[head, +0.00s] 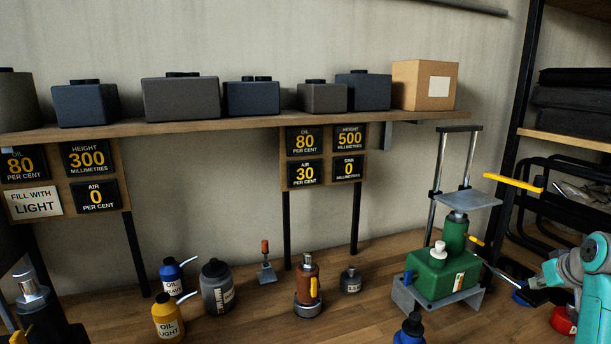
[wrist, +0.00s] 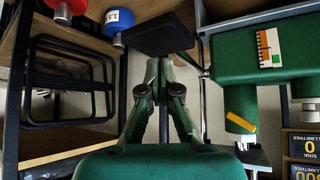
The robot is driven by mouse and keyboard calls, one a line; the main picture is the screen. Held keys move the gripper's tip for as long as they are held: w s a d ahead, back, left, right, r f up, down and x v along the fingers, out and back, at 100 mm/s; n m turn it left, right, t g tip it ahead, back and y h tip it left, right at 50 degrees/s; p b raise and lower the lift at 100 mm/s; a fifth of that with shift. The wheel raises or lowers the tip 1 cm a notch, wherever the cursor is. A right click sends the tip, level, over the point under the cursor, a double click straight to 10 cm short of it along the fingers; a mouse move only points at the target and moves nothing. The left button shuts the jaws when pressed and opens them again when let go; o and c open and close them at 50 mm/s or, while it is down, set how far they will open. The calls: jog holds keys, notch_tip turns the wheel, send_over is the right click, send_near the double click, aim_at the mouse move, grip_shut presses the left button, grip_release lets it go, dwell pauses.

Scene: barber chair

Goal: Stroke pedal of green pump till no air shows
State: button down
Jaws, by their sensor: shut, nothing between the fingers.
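The green pump (head: 440,273) stands on a grey base at the right of the bench, with a white cap, a coloured gauge strip and a raised plate on its column. It fills the right of the wrist view (wrist: 262,62). A thin lever runs from it to a black pedal (wrist: 155,35). My gripper (wrist: 163,68) is shut and empty, its fingertips close to the pedal; I cannot tell whether they touch. In the head view my arm comes in from the right beside the pump. The middle sign board (head: 324,158) reads oil 80, height 500, air 30, sink 0.
Oil bottles (head: 167,317), a dark jar (head: 217,286) and a brown jack (head: 308,287) stand on the bench to the left. A rack (head: 563,118) with dark frames is at the right. A red weight (head: 563,320) lies near my arm. A shelf of boxes (head: 180,98) runs above.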

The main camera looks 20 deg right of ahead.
jog(key=shift+f, duration=1.15)
notch_tip(320, 180, down, 5)
jog(key=shift+r, duration=3.05)
